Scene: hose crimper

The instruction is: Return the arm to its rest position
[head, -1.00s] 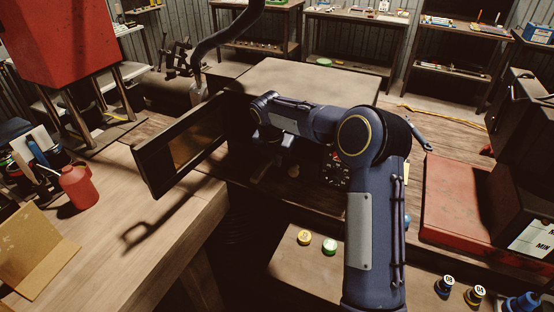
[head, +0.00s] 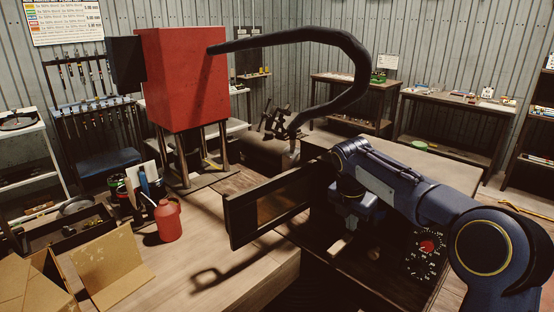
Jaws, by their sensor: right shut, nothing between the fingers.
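My right arm comes in from the lower right, dark blue, and bends over the beige-topped machine (head: 440,153). Its wrist hangs down by the machine's open front door (head: 268,206). My right gripper (head: 345,238) is shut and empty, in shadow behind the door's right end; its fingertips are hard to make out. A dial with a red centre (head: 427,250) shows on the machine under my forearm. My left gripper is not in view.
A thick black hose (head: 362,75) arches from a red box (head: 182,78) and hangs down behind the door. A red bottle (head: 168,220), a dark tray (head: 65,238) and cardboard (head: 112,265) are on the left bench (head: 200,275). Shelves line the back wall.

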